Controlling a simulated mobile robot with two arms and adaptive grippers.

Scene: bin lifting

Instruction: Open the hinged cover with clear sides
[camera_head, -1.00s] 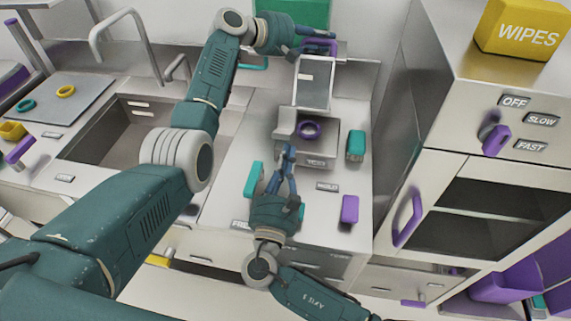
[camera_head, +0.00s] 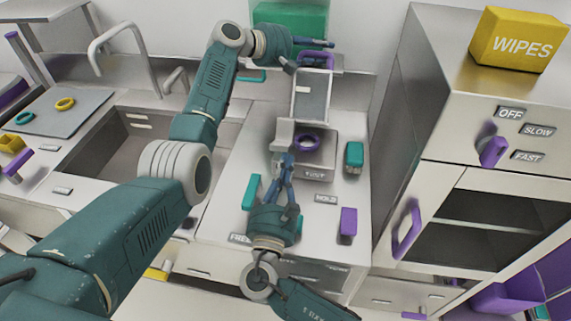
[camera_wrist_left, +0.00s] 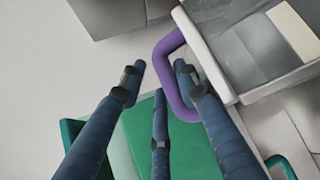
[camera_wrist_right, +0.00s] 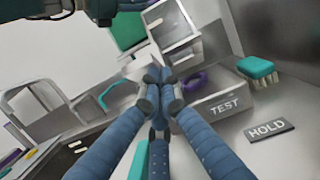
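The hinged cover (camera_head: 311,95) stands raised above the grey box marked TEST (camera_head: 315,174), with its purple handle (camera_head: 317,58) at the top. My left gripper (camera_head: 318,50) is open at that handle. In the left wrist view the purple handle (camera_wrist_left: 168,62) appears between the spread fingertips (camera_wrist_left: 158,72), with no finger clearly pressed on it. My right gripper (camera_head: 285,158) is low in front of the box, its fingertips together (camera_wrist_right: 158,82). I see nothing held there. A purple ring (camera_head: 306,142) sits on the box top.
A teal brush (camera_head: 354,154) and a purple block (camera_head: 348,222) stand right of the box. A teal bar (camera_head: 251,190) lies to its left. The sink (camera_head: 115,140) is left, and a tall cabinet (camera_head: 440,215) is right. A green container (camera_head: 290,18) is behind.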

